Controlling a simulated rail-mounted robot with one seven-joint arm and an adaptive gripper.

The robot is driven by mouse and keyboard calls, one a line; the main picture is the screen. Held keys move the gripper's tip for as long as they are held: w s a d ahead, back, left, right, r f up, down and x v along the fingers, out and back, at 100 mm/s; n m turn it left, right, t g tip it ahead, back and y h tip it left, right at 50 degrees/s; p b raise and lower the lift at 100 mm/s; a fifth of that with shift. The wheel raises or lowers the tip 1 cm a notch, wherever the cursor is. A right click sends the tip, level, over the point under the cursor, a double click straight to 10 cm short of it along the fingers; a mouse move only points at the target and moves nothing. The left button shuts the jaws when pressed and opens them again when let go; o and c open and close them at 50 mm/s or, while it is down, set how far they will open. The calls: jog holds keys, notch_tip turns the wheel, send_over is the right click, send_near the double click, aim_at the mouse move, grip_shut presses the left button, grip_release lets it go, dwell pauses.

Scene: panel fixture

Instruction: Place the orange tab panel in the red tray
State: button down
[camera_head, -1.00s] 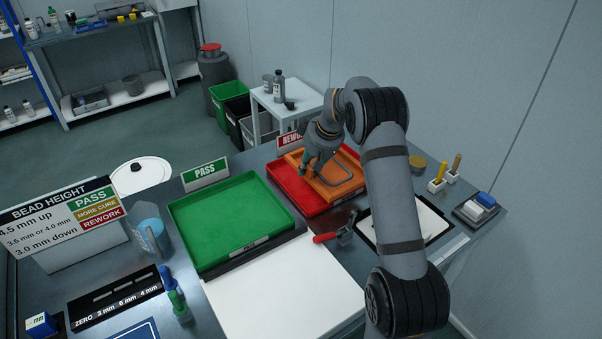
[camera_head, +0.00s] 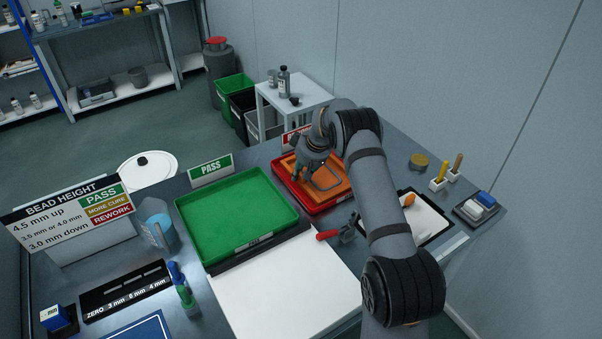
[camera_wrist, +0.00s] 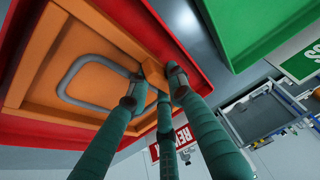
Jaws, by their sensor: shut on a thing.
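The orange tab panel (camera_head: 327,180) lies within the red tray (camera_head: 309,206) in the head view, with a grey bead loop on its face. In the wrist view the orange panel (camera_wrist: 38,84) fills the upper left, with red tray walls (camera_wrist: 176,42) around it. My gripper (camera_head: 307,165) is at the panel's left side in the head view. In the wrist view my gripper (camera_wrist: 152,88) has its green fingers shut on the panel's orange tab (camera_wrist: 154,72). Whether the panel rests fully on the tray floor cannot be told.
The green PASS tray (camera_head: 237,216) stands left of the red tray. A red-handled tool (camera_head: 334,234) and a clipboard (camera_head: 424,216) lie in front. The REWORK sign (camera_wrist: 170,145) stands close behind the red tray. A white sheet (camera_head: 283,290) lies clear.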

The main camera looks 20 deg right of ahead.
jog(key=shift+f, duration=0.1)
jog(key=c, duration=1.6)
grip_release()
jog(key=shift+o, duration=0.2)
jog(key=shift+r, duration=0.25)
jog(key=shift+s+d+r, duration=0.1)
jog(key=shift+d+r, duration=0.05)
jog(key=shift+r, duration=0.15)
jog(key=b+v, duration=0.2)
jog(key=v, duration=0.9)
